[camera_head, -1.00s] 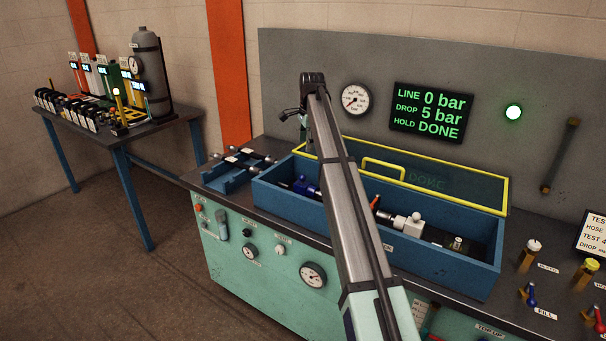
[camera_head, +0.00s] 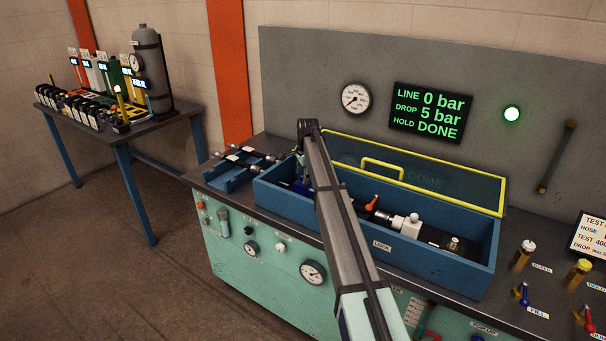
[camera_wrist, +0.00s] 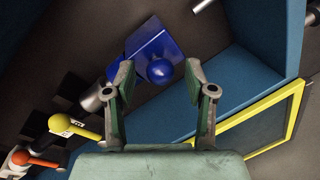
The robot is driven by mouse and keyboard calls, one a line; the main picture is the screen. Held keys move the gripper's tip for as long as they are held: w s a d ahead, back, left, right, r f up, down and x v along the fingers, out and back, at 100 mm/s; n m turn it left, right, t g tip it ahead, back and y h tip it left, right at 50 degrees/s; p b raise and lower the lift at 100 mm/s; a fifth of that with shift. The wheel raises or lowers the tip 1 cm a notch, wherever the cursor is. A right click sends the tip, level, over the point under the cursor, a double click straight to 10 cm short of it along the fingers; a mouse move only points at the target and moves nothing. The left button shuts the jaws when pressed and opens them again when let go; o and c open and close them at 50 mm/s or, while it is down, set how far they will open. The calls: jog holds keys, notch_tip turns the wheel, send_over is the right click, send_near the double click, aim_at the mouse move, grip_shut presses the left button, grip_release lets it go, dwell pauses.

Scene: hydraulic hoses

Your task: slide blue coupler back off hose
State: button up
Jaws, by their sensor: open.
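The blue coupler (camera_wrist: 158,52) is in the wrist view, a blue block with a round blue knob facing the camera. It lies in the blue trough (camera_head: 400,255) on the bench; in the head view only a bit of blue shows beside my arm. My gripper (camera_wrist: 158,75) is open, its two fingers on either side of the knob. I cannot tell whether they touch it. A grey metal hose end (camera_wrist: 97,98) shows at the coupler's lower left. In the head view my arm reaches down into the trough's left part and hides much of the coupler and hose.
The yellow-framed lid (camera_head: 420,185) stands open behind the trough. A yellow lever (camera_wrist: 75,128) and an orange lever (camera_wrist: 35,158) lie left of my gripper. A white fitting (camera_head: 407,223) sits right in the trough. The screen (camera_head: 432,112) reads 0 bar and DONE.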

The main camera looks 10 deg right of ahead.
jog(key=shift+f, duration=0.15)
grip_shut()
jog(key=w+a, duration=0.2)
jog(key=a, duration=0.1)
jog(key=shift+w+b, duration=0.35)
jog(key=shift+w, duration=0.05)
jog(key=shift+c, duration=2.1)
grip_release()
jog(key=o, duration=0.4)
